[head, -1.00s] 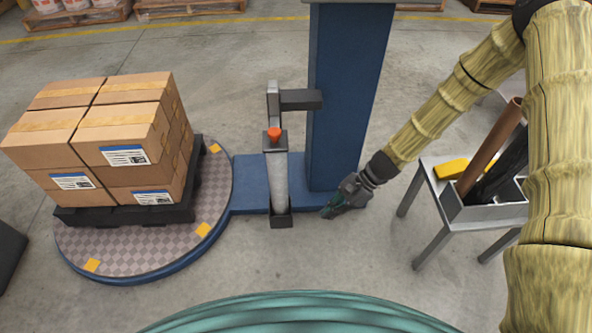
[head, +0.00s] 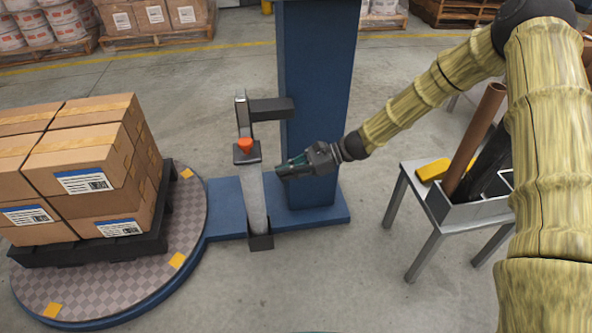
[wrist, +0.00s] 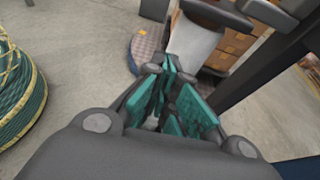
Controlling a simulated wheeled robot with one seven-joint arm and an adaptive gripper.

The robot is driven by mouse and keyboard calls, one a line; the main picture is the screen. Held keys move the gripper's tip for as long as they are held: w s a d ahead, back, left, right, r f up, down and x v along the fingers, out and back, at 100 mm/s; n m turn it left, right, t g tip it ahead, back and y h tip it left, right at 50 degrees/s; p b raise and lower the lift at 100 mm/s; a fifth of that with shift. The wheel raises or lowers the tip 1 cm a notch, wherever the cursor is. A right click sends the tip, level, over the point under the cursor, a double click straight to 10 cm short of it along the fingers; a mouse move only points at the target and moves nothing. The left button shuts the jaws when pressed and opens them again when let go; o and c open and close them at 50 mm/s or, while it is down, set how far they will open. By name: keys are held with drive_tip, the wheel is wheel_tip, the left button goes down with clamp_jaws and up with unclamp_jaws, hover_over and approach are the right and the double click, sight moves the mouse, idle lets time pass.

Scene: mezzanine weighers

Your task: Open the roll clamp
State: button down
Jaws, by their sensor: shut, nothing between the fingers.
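The roll clamp appears to be the dark block with an orange-red tip (head: 245,146) at the top of the film roll's carriage, beside the blue mast (head: 317,100). The pale film roll (head: 253,203) stands upright below it, between the upper block and a dark foot. My gripper (head: 280,171) is shut and empty, just right of the film roll and below the clamp, pointing left. In the wrist view my green-padded fingers (wrist: 168,75) are together, with the pale roll (wrist: 196,42) just beyond them. The clamp's orange tip does not show in the wrist view.
A stack of cartons (head: 80,170) stands on a dark pallet on the round turntable (head: 185,225) at left. A grey stand (head: 408,205) at right holds a brown tube (head: 473,140) and a yellow item (head: 433,169). Open floor lies in front.

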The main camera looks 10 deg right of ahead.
drive_tip(key=shift+a+r+b, duration=0.25)
drive_tip(key=shift+a+r, duration=0.15)
drive_tip(key=shift+a, duration=0.35)
drive_tip(key=shift+a+r+b, duration=0.3)
drive_tip(key=shift+a+r, duration=0.15)
drive_tip(key=shift+a, duration=0.25)
drive_tip(key=shift+a+r+b, duration=0.25)
drive_tip(key=shift+a+r, duration=0.15)
drive_tip(key=shift+a, duration=0.35)
drive_tip(key=shift+r, duration=0.1)
